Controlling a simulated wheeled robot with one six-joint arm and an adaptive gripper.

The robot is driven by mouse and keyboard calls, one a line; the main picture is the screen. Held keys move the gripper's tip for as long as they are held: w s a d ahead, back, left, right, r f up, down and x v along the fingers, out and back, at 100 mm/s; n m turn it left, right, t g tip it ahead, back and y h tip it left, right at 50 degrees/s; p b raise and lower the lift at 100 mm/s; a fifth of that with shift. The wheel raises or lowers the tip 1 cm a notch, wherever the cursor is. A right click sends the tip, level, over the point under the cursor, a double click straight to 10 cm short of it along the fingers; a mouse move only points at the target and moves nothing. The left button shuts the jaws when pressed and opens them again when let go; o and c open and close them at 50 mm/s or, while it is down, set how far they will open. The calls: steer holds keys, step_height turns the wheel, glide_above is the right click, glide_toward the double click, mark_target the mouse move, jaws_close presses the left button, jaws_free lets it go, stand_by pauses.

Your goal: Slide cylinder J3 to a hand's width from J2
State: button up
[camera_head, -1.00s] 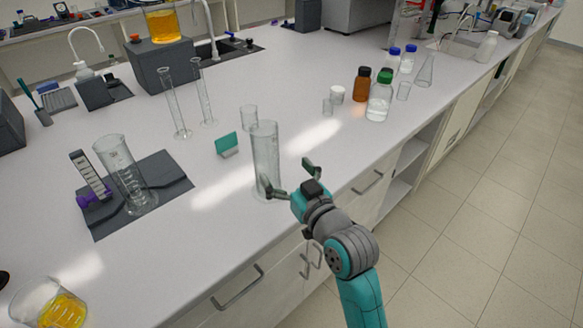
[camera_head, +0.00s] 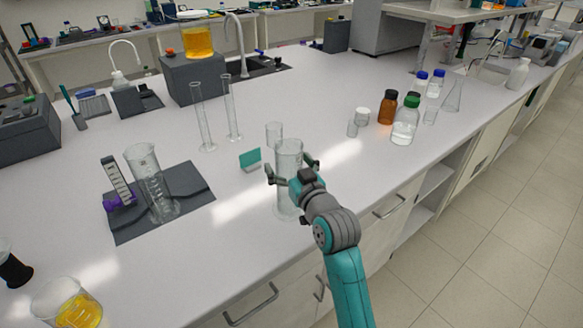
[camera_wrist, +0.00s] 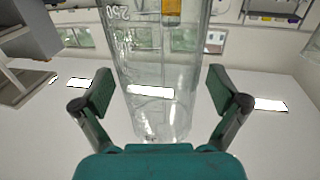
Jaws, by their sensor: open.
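A tall clear glass cylinder (camera_head: 288,160) stands upright near the bench's front edge. My gripper (camera_head: 291,174) is open around it, with one finger on each side. In the wrist view the same cylinder (camera_wrist: 155,75), with printed graduations, stands between the open fingers (camera_wrist: 160,92); small gaps show at both pads. Two slim cylinders (camera_head: 202,117) (camera_head: 230,107) stand behind. No J2 or J3 label is readable, so I cannot tell which is which.
A small teal card (camera_head: 250,159) and a small beaker (camera_head: 274,134) stand close behind the held-around cylinder. The dark mat (camera_head: 195,196) lies left. Bottles, including a brown one (camera_head: 387,107), stand right. Bare white bench (camera_head: 235,225) lies between mat and cylinder.

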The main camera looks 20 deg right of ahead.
steer(key=c, duration=1.5)
steer(key=shift+w+a, duration=0.35)
steer(key=shift+a, duration=0.6)
steer(key=shift+w+a, duration=0.35)
steer(key=shift+a, duration=0.6)
steer(key=shift+w+a, duration=0.35)
steer(key=shift+a, duration=0.6)
steer(key=shift+w+a, duration=0.35)
steer(key=shift+a, duration=0.55)
steer(key=shift+w+a, duration=0.4)
steer(key=shift+a, duration=0.55)
steer(key=shift+w+a, duration=0.35)
steer(key=shift+a, duration=0.65)
steer(key=shift+w+a+f, duration=0.1)
steer(key=shift+w+a, duration=0.25)
steer(key=shift+a, duration=0.55)
steer(key=shift+w+a+r, duration=0.1)
steer(key=shift+w+a, duration=0.25)
steer(key=shift+a, duration=0.55)
steer(key=shift+w+a+f, duration=0.1)
steer(key=shift+w+a, duration=0.25)
steer(key=shift+a, duration=0.65)
